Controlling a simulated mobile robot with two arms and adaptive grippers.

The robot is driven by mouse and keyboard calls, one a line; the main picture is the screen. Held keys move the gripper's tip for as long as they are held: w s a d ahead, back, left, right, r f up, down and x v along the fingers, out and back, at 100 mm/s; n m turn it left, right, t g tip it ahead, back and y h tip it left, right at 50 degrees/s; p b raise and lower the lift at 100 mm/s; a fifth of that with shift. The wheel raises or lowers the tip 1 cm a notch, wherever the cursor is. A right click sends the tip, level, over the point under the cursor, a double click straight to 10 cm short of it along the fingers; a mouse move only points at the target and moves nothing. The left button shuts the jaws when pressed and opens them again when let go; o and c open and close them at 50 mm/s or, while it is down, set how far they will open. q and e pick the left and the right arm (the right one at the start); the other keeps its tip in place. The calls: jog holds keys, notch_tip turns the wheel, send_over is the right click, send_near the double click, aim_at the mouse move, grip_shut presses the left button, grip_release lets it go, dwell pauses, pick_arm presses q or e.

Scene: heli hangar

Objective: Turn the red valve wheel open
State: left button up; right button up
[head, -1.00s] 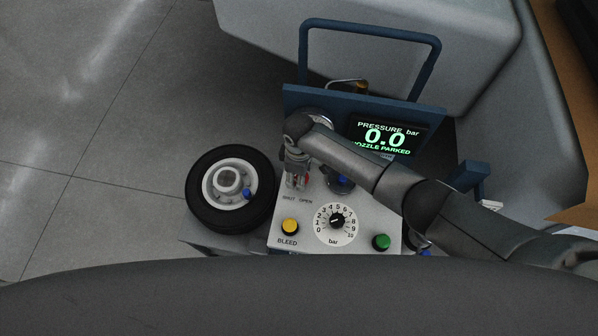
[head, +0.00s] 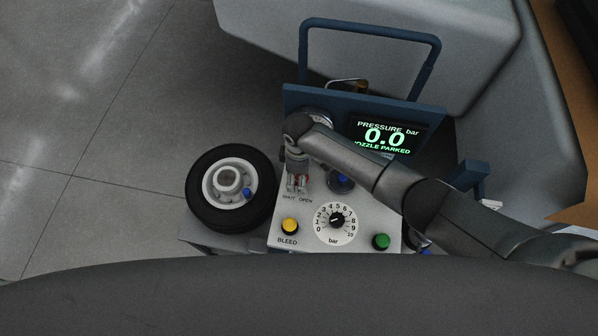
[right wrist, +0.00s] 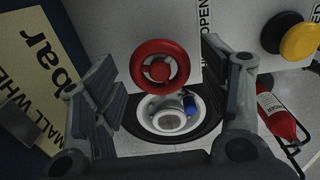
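The red valve wheel (right wrist: 160,68) is a small round handwheel on the pale panel. In the right wrist view it lies between the two dark fingers of my right gripper (right wrist: 160,78), with a gap on each side. In the head view my right gripper (head: 297,182) points down at the panel (head: 373,213), just above the SHUT and OPEN labels. Only bits of red show between its fingers there; the rest of the wheel is hidden. My right gripper is open. My left gripper is not in view.
The display (head: 387,137) reads 0.0 bar, nozzle parked. A black tyre (head: 207,210) lies left. A fire extinguisher (right wrist: 278,116) shows in the wrist view.

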jog(key=shift+r, duration=0.1)
notch_tip(320, 180, up, 12)
dwell(0.7)
jog(key=shift+f, duration=0.2)
dwell(0.4)
